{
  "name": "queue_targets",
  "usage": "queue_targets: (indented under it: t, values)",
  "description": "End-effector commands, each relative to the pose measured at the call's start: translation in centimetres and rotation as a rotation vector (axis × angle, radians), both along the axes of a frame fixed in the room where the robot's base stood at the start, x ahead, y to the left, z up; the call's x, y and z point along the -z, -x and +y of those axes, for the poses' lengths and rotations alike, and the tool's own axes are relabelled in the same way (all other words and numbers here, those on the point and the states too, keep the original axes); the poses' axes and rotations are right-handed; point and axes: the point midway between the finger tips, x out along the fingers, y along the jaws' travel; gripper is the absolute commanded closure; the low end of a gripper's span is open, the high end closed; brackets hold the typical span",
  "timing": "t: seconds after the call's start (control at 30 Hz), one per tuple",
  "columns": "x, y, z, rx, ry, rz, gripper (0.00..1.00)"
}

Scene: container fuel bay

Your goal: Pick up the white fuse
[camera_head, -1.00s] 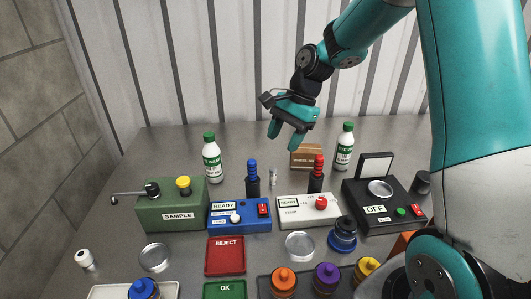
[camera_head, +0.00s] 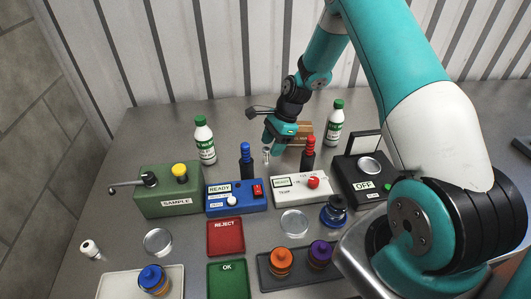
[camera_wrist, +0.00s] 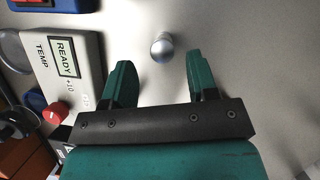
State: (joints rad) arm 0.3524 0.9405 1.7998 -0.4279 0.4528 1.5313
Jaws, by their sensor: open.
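A small upright cylinder with a shiny metal cap, which I take for the white fuse (camera_head: 266,154), stands on the grey table between the blue-topped and red-topped dark bottles. In the wrist view its silver round end (camera_wrist: 162,47) shows just beyond the fingertips, between the lines of the two fingers and apart from both. My gripper (camera_head: 272,143) is open and empty, close to the fuse. Its two teal fingers (camera_wrist: 157,72) are spread wide in the wrist view.
The dark blue-topped bottle (camera_head: 246,163) and red-topped bottle (camera_head: 308,156) stand on either side. A cardboard box (camera_head: 304,131) is behind the gripper. The blue READY box (camera_head: 238,205) and white TEMP box (camera_head: 300,195) stand in front. Green-capped bottles (camera_head: 205,142) (camera_head: 334,124) stand farther out.

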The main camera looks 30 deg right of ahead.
Motion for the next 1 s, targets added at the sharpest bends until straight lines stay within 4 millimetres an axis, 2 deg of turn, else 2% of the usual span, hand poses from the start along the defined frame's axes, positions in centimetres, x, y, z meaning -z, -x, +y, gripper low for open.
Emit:
queue_targets:
  t: [0.17,0.4,0.67,0.7,0.9,0.93,1.0]
  values:
    - [1.2,-0.3,1.1,-0.003,-0.002,0.004,0.47]
    - [4.1,-0.7,2.5,-0.001,-0.001,0.002,0.47]
    - [4.6,-0.8,2.6,0.000,0.000,-0.001,0.47]
    - [4.6,-0.8,2.6,0.000,0.000,-0.001,0.49]
    - [4.6,-0.8,2.6,0.000,0.000,0.000,0.95]
    - [4.6,-0.8,2.6,0.000,0.000,0.000,1.00]
    - [4.6,-0.8,2.6,-0.001,0.000,0.000,1.00]
